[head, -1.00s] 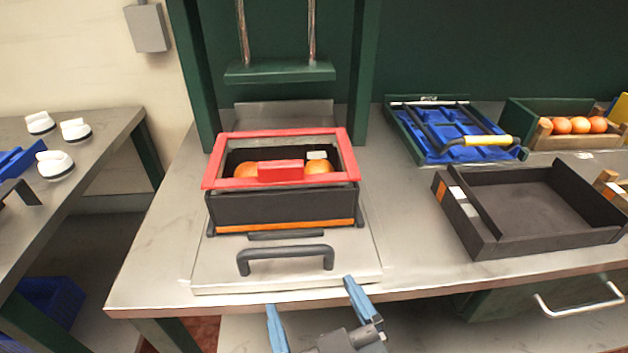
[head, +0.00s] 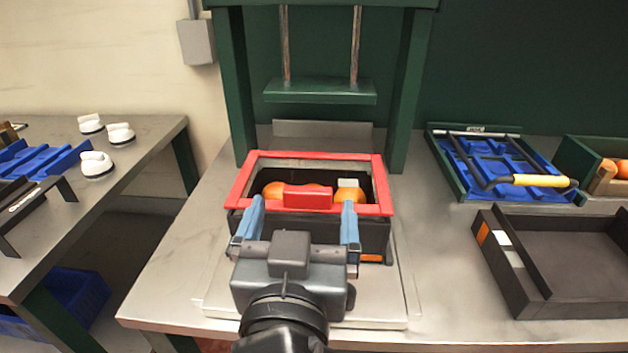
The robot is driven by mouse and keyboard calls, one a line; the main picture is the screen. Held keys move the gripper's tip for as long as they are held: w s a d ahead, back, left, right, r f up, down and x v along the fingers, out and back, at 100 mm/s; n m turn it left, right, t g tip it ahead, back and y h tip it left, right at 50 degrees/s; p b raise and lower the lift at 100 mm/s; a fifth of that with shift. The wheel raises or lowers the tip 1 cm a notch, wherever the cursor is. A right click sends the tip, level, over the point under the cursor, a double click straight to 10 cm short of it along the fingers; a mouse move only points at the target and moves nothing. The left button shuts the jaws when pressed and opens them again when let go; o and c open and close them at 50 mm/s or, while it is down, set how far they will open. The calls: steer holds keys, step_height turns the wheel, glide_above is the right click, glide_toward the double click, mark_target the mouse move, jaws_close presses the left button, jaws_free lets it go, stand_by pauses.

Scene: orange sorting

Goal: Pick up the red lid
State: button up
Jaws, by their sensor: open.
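The red lid (head: 375,180) is an open rectangular frame with a raised red block (head: 307,197) at the middle of its near side. It lies on top of a black crate (head: 375,235), and oranges (head: 346,193) show through its opening. My gripper (head: 304,205) is open, its two blue fingers spread on the left and right of the red block, near the lid's front edge. I cannot tell whether the fingers touch the lid. The gripper body hides most of the crate's front.
The crate stands on a metal plate under a green press with a green crosspiece (head: 320,91) above. To the right are a black tray (head: 510,285) and a blue tray (head: 510,170) with a yellow-handled tool (head: 540,181). Left is another table with white knobs (head: 97,164).

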mark_target(307, 196)
steer(key=w, duration=0.2)
steer(key=w+p, duration=0.1)
steer(key=w, duration=0.3)
steer(key=shift+d+f, duration=0.25)
steer(key=shift+f, duration=0.05)
steer(key=c, duration=1.1)
